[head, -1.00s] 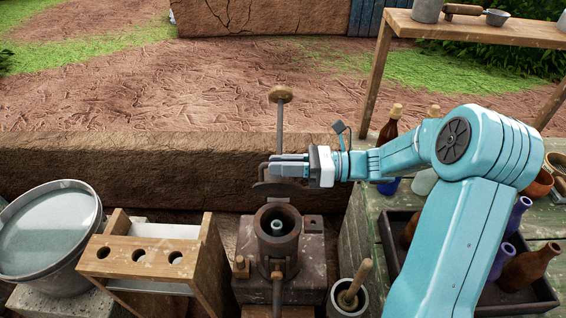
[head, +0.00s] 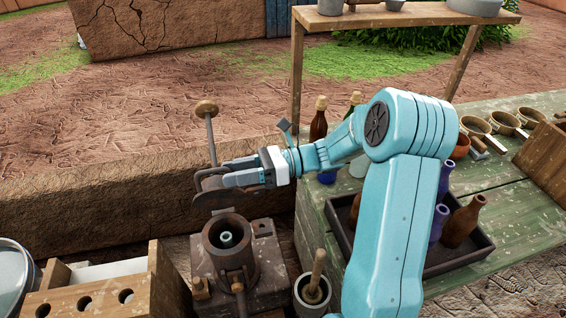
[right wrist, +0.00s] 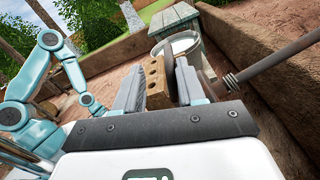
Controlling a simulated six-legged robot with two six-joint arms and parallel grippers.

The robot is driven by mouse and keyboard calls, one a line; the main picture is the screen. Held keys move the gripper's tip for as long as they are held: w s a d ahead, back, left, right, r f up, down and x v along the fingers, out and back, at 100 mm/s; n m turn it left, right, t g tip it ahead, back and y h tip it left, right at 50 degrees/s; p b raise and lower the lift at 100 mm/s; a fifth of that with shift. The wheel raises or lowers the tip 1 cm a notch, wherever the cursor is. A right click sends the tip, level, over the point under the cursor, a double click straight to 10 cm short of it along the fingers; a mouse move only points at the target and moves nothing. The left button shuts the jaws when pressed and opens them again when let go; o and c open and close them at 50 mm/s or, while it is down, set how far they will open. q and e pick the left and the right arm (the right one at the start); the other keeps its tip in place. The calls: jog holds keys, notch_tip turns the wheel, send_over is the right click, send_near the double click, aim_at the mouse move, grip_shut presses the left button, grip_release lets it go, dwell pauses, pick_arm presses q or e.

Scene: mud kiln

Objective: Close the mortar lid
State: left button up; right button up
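The mortar (head: 230,250) is a dark upright cylinder on a block, its mouth uncovered, with a pale ring-shaped piece visible inside. The lid (head: 213,199) is a dark round plate raised behind the mouth. A rod with a wooden knob (head: 206,108) rises behind it; the rod (right wrist: 276,62) also crosses the right of the right wrist view. My right gripper (head: 226,172) is beside the lid and rod, in front of part of them. Its fingers (right wrist: 158,88) stand apart with nothing clearly held between them. Contact with the lid cannot be told.
A wooden rack with holes (head: 105,296) stands left of the mortar, beside a metal bucket (head: 12,280). A small pot with a pestle (head: 313,292) is at its right. A green table (head: 482,180) holds a dark tray of bottles. A mud wall (head: 90,215) runs behind.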

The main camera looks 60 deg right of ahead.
jog(key=v, duration=1.2)
jog(key=shift+d+b, duration=0.2)
jog(key=shift+b, duration=0.25)
jog(key=shift+s, duration=0.2)
